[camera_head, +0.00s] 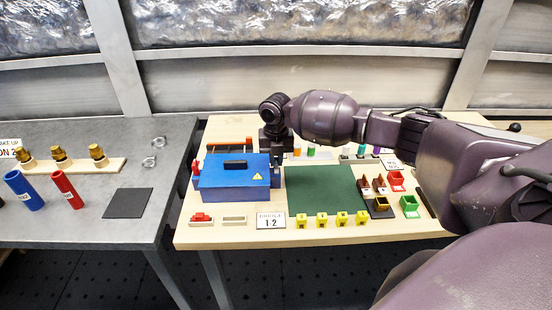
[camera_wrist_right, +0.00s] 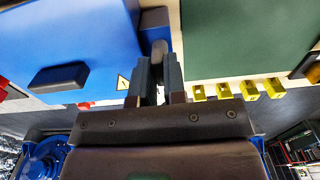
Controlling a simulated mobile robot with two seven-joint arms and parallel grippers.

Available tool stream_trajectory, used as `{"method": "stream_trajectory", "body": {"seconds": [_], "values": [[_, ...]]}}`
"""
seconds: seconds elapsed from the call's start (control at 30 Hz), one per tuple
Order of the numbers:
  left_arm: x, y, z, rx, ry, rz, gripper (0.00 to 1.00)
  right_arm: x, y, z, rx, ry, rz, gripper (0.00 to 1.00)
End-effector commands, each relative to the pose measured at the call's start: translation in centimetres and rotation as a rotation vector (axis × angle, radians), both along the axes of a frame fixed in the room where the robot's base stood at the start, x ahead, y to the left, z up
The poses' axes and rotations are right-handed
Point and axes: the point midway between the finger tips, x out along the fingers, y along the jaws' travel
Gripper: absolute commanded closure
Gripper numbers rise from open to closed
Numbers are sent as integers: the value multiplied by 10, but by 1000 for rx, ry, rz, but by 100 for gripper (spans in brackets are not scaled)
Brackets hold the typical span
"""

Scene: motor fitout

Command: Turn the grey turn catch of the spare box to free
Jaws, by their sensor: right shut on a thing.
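The spare box appears to be the blue box (camera_head: 233,178) with a black handle and a yellow warning triangle, on the light wooden table. In the right wrist view the blue box (camera_wrist_right: 60,35) fills the upper left. My right gripper (camera_head: 277,160) is at the box's right side, pointing down. In the right wrist view its two dark fingers (camera_wrist_right: 159,72) are closed around a small grey piece, the turn catch (camera_wrist_right: 159,50), beside the box's edge. The fingers hide most of the catch, so its angle cannot be told. My left gripper is not in view.
A dark green mat (camera_head: 325,192) lies right of the box. Yellow clips (camera_head: 321,220) line the front edge. Coloured bins (camera_head: 409,203) stand at the right. A grey table (camera_head: 85,240) with tubes and brass fittings is at the left.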

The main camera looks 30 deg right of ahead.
Motion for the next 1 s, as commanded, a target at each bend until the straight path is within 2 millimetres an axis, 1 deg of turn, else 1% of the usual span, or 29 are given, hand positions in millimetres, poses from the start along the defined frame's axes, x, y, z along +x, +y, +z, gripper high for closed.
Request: {"method": "stream_trajectory", "body": {"seconds": [0.17,0.2,0.33,0.37,0.6,0.73,0.87,1.0], "values": [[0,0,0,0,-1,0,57,0,0,1,0,-1,2,100],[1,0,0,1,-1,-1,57,0,0,1,0,-1,2,85],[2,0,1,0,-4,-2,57,0,0,1,0,-1,1,65],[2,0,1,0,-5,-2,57,0,0,1,-1,-1,1,63],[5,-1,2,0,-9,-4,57,0,0,1,-1,-1,0,63],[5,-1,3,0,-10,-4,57,0,0,7,-1,-2,1,63],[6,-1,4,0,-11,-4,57,1,0,24,-1,-3,1,63],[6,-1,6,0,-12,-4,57,1,0,50,-1,-4,0,63]]}}
